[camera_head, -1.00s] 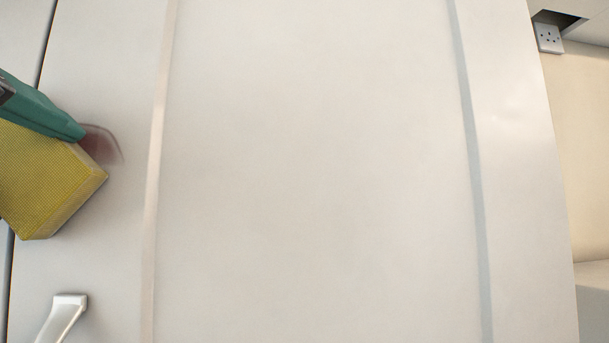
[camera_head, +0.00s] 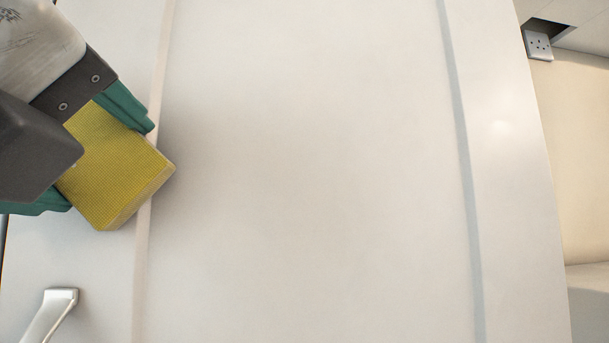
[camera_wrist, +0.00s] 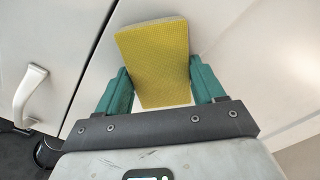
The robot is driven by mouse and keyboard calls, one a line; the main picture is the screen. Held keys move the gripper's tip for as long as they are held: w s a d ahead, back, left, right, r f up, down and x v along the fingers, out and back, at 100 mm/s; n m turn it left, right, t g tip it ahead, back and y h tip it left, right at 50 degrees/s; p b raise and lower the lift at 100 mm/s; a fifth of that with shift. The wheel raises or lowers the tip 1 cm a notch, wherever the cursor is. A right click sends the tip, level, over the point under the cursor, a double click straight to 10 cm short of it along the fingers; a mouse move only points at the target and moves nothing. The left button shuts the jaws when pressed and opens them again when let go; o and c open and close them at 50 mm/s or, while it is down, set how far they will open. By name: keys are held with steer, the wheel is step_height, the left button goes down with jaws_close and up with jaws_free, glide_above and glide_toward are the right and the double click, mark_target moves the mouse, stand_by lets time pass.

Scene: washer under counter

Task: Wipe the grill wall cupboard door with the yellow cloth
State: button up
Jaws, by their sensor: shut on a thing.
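The yellow cloth (camera_head: 115,172) looks like a thick block with a woven yellow face and a paler edge. My gripper (camera_head: 96,168), with green fingers, is shut on it at the left of the head view. In the wrist view the cloth (camera_wrist: 155,58) sticks out from between the two fingers of my gripper (camera_wrist: 162,85). The white cupboard door (camera_head: 310,180) fills most of the head view. The cloth lies over the door's left frame and the edge of its panel; I cannot tell whether it touches. No dark mark shows on the visible part of the door.
A metal handle (camera_head: 50,315) stands out at the door's lower left, below the cloth; the wrist view also shows a handle (camera_wrist: 30,95). A wall socket (camera_head: 538,45) is at the upper right, beyond the door's edge. The door's middle panel is clear.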

steer(key=shift+w+d, duration=0.15)
steer(key=shift+d, duration=0.4)
steer(key=shift+w+d, duration=0.15)
steer(key=shift+d, duration=0.35)
steer(key=s+a, duration=0.1)
steer(key=a, duration=0.6)
steer(key=shift+s+a+p, duration=0.2)
steer(key=shift+s+p, duration=0.15)
steer(key=shift+p, duration=0.1)
steer(key=shift+s, duration=0.1)
steer(key=shift+b+v, duration=0.6)
steer(key=shift+v, duration=2.35)
steer(key=v, duration=0.3)
